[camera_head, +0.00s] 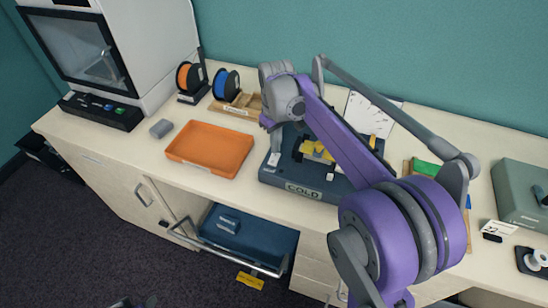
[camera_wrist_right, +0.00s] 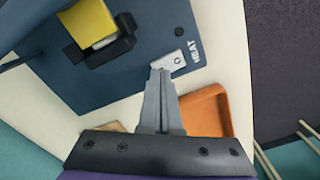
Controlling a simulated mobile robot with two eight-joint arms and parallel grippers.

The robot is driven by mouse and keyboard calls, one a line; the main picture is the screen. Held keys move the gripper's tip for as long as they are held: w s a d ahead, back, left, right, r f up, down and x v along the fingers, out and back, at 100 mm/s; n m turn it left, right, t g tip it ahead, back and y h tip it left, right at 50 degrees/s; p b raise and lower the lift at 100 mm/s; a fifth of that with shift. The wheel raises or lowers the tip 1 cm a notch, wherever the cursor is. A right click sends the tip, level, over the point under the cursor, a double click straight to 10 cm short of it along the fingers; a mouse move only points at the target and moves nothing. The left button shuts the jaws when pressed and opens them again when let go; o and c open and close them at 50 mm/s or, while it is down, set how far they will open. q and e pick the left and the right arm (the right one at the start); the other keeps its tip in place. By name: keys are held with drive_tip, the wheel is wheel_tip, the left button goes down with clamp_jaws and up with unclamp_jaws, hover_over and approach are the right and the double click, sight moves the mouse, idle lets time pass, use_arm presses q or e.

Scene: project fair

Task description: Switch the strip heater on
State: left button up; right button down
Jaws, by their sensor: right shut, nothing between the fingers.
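The strip heater (camera_head: 345,192) is a dark blue box on the bench, with a COLD label on its front. A yellow part sits on its top, partly behind my right arm. In the right wrist view the heater's blue top (camera_wrist_right: 110,85) carries a small white switch (camera_wrist_right: 172,60) next to the word HEAT. My right gripper (camera_wrist_right: 163,72) is shut and empty, its fingertips right at the switch's edge; contact cannot be told. In the head view my right gripper (camera_head: 275,140) is over the heater's left end, its fingertips hard to see. A dark piece at the bottom edge may be my left gripper (camera_head: 135,302).
An orange tray (camera_head: 210,149) lies left of the heater. Two filament spools (camera_head: 226,84) and a wooden tray (camera_head: 240,106) stand behind. A white printer (camera_head: 150,50) is at far left, a grey-green case (camera_head: 522,190) at right.

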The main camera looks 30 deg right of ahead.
sight(276, 155)
use_arm(q)
drive_tip(key=shift+s+f+b, duration=0.2)
drive_tip(key=shift+f+b, duration=0.25)
drive_tip(key=shift+f, duration=0.1)
use_arm(e)
drive_tip(key=shift+f, duration=0.85)
drive_tip(key=shift+r+p, duration=2)
drive_tip(key=shift+r, duration=1.55)
use_arm(q)
drive_tip(key=r, duration=0.1)
drive_tip(key=w+r, duration=0.1)
drive_tip(key=r, duration=0.3)
drive_tip(key=shift+w+r, duration=0.15)
drive_tip(key=shift+w, duration=0.25)
use_arm(e)
drive_tip(key=shift+s+a, duration=0.1)
drive_tip(key=s+a+f+m+t, duration=0.1)
drive_tip(key=s+a+f, duration=0.3)
drive_tip(key=s, duration=0.6)
drive_tip(key=s+a+f+m+t, duration=0.1)
drive_tip(key=s+a+f+t, duration=0.3)
drive_tip(key=s, duration=0.6)
drive_tip(key=shift+a+f+t, duration=0.3)
drive_tip(key=shift+a+f, duration=0.05)
drive_tip(key=shift+a, duration=0.75)
